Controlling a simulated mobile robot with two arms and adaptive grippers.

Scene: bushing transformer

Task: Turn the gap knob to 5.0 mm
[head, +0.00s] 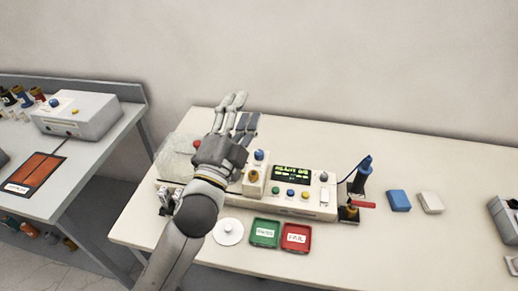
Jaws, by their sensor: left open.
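My left gripper (236,115) is open and empty, its fingers pointing up toward the wall, above the left part of the test unit (240,199). The unit is a long pale box with a lit display (291,173); its text is too small to read surely. A white round knob (323,176) sits right of the display, and a blue-topped part (259,155) stands left of it. I cannot tell which is the gap knob, and no scale is readable. My left gripper and arm hide part of the unit's left side. My right gripper is not in view.
Green (265,246) and red (311,250) trays and a white disc (228,232) lie in front. A blue-handled fixture (361,175) stands at the unit's right end. Blue (399,201) and white (431,203) blocks lie farther right.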

